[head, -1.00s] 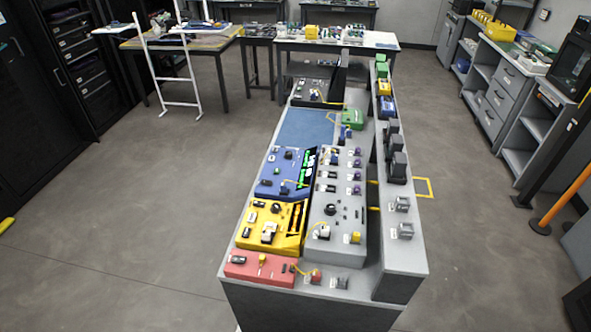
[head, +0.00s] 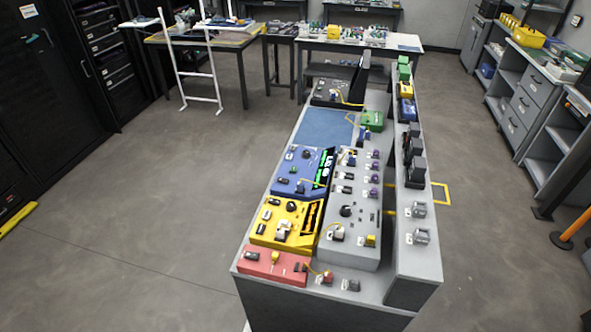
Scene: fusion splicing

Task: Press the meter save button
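A long grey workbench (head: 270,301) stands ahead of me, with several devices on it. A blue device (head: 292,186) with a dark screen showing green marks (head: 324,168) sits at its left edge; it may be the meter, but I cannot tell for sure. In front of it is a yellow device (head: 263,231) with dark buttons or parts, and nearest is a red box (head: 263,267). A grey panel (head: 364,216) with several small connectors and knobs lies to their right. The save button is too small to make out. Neither gripper is in view.
A raised grey shelf (head: 419,262) with small dark devices runs along the bench's right side. A white frame stand (head: 181,70) and tables are behind. Dark cabinets stand at left, grey shelving (head: 522,115) at right. The floor (head: 130,220) left of the bench is clear.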

